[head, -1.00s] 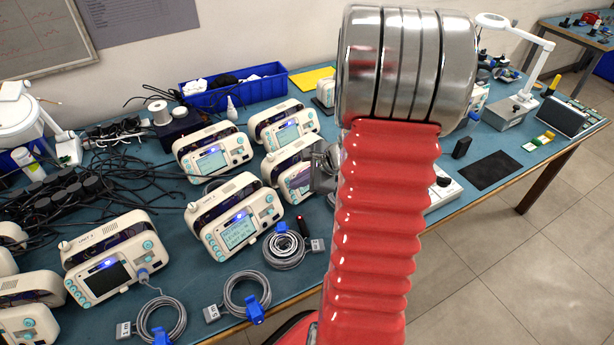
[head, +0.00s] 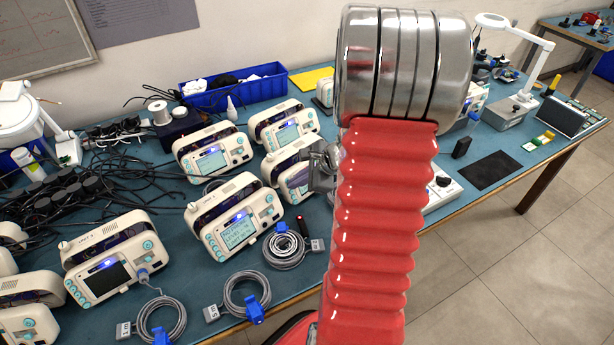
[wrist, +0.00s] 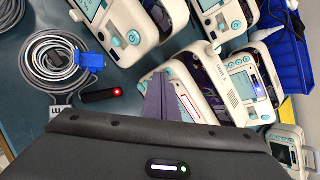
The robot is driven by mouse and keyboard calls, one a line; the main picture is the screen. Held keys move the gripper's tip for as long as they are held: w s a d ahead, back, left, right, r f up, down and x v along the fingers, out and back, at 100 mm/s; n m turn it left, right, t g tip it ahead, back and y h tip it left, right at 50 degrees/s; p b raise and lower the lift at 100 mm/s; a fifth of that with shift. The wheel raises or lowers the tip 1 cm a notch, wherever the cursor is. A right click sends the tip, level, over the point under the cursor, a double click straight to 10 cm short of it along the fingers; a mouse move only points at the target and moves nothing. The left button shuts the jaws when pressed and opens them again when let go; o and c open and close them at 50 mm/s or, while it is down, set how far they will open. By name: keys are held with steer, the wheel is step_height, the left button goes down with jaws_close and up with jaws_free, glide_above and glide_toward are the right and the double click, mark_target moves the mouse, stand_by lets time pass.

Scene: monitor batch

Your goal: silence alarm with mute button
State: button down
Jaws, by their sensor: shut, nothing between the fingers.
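Several white monitors with teal buttons stand on the blue bench. One monitor (head: 288,178) is partly hidden behind my gripper (head: 322,168) in the head view; its right side with any buttons is covered. Its white casing (wrist: 207,82) shows in the wrist view, beyond my gripper's shut, empty fingers (wrist: 168,97). I cannot tell whether they touch it. A monitor to its left (head: 237,215) has a lit screen and a blue light. Two more lit monitors (head: 210,160) (head: 283,130) stand behind. A dark-screened monitor (head: 108,272) is at the front left. I cannot make out a mute button.
Coiled grey cables (head: 285,250) lie in front of the monitors, beside a black stick with a red light (head: 301,225). Tangled black cables (head: 100,185) fill the left. A blue bin (head: 235,90) stands at the back. My red arm blocks the bench's middle.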

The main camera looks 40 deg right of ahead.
steer(key=shift+s+r, duration=0.35)
steer(key=shift+s, duration=0.35)
steer(key=shift+s, duration=0.15)
steer(key=shift+s+r, duration=0.35)
steer(key=shift+s, duration=0.35)
steer(key=shift+s+r, duration=0.4)
steer(key=shift+s, duration=0.35)
steer(key=shift+s+r, duration=0.35)
steer(key=shift+s, duration=0.35)
